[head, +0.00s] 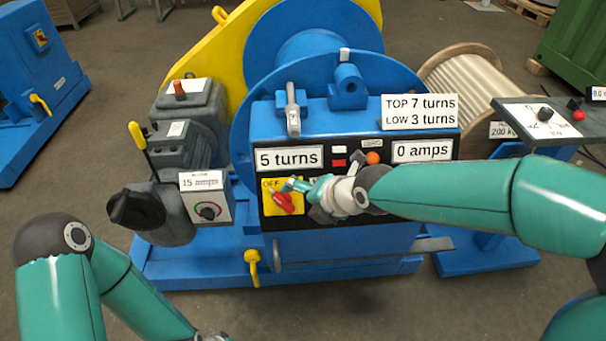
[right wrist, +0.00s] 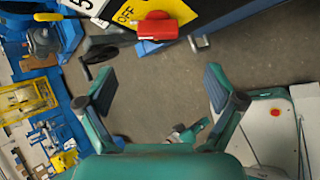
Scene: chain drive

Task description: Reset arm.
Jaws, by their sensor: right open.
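My right gripper (head: 298,188) is in front of the blue machine's black panel, beside the red rotary switch (head: 284,203) on its yellow plate marked OFF. In the right wrist view my right gripper (right wrist: 160,86) has its two fingers wide apart with nothing between them. The red switch handle (right wrist: 157,28) shows beyond the fingers at the top of that view, apart from them. My right arm (head: 450,190) reaches in from the right and hides part of the panel. My left arm (head: 60,290) is bent at the lower left, and its gripper is out of the frame.
The blue winch (head: 320,255) carries signs reading 5 turns (head: 289,159) and 0 amps (head: 422,150). A motor with a 15 amps dial box (head: 207,208) and a black handwheel (head: 136,208) stands left. A cable reel (head: 470,85) and control stand (head: 540,120) stand right.

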